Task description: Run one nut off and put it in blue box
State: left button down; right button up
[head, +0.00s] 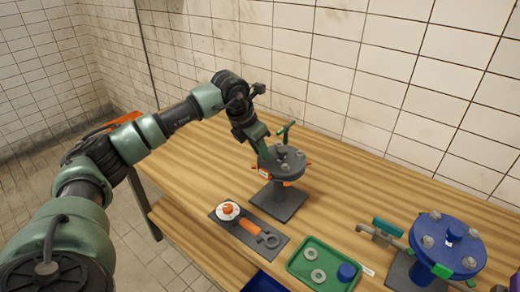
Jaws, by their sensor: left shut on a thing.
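A dark grey round flange (270,166) with several grey nuts or studs on top stands on a grey pedestal and base plate. My left gripper (262,148) reaches down onto its back left rim. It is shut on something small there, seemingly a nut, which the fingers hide. Another grey nut (283,167) shows on the flange top. A dark blue box (265,283) shows only in part at the bottom edge of the head view. My right gripper is not in view.
A green T-shaped handle (287,130) rises behind the flange. In front lie a dark mat (275,252) with orange parts and a green tray (297,263) with grey rings and a blue cylinder. A blue flange (462,262) stands at right. The bench (345,190) between is clear.

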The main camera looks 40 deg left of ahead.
pick_arm(q)
jog(key=shift+r+p, duration=0.4)
jog(key=shift+r, duration=0.25)
jog(key=shift+r+p, duration=1.45)
jog(key=shift+r, duration=0.7)
